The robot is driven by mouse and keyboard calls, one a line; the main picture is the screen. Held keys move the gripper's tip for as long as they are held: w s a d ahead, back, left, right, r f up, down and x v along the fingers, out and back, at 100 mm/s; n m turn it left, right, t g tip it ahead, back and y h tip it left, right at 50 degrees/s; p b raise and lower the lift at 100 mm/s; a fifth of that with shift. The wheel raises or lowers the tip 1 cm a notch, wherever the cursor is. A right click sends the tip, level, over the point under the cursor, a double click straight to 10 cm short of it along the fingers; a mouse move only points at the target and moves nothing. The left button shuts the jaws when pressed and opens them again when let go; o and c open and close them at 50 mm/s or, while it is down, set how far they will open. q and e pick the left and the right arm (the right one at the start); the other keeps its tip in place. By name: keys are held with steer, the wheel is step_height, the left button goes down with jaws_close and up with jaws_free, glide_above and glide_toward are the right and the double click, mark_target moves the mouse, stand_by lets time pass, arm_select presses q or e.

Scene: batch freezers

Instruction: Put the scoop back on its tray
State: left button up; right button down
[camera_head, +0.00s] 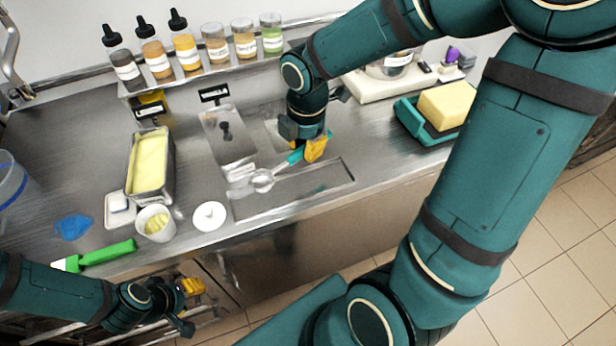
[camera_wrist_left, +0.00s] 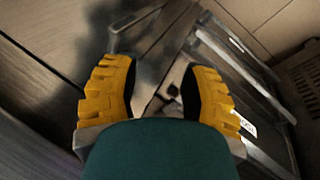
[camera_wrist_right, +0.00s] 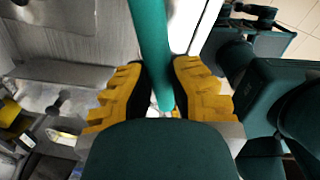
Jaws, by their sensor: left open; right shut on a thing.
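The scoop (camera_head: 263,181) has a teal handle and a round metal bowl. My right gripper (camera_head: 312,148) is shut on the handle, which also runs between its yellow fingers in the right wrist view (camera_wrist_right: 151,45). The bowl points left and lies over the near-left part of a shallow rectangular metal tray or recess (camera_head: 325,184) at the counter's front. I cannot tell whether the bowl touches it. My left gripper (camera_head: 190,303) is open and empty, low in front of the counter; its spread fingers show in the left wrist view (camera_wrist_left: 158,95).
A steel pan of yellow ice cream (camera_head: 150,160), a white cup (camera_head: 156,222), a white round lid (camera_head: 209,216) and a green spatula (camera_head: 108,253) stand left. Bottles (camera_head: 186,50) line the back shelf. A yellow block on a teal tray (camera_head: 412,124) sits right.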

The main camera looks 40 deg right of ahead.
mark_target(304, 181)
step_height(304, 181, down, 9)
steer(key=shift+r+b, duration=0.1)
steer(key=shift+b, duration=1.1)
steer(key=shift+f, duration=0.2)
steer(key=c, duration=1.1)
jaws_free()
steer(key=shift+r, duration=0.1)
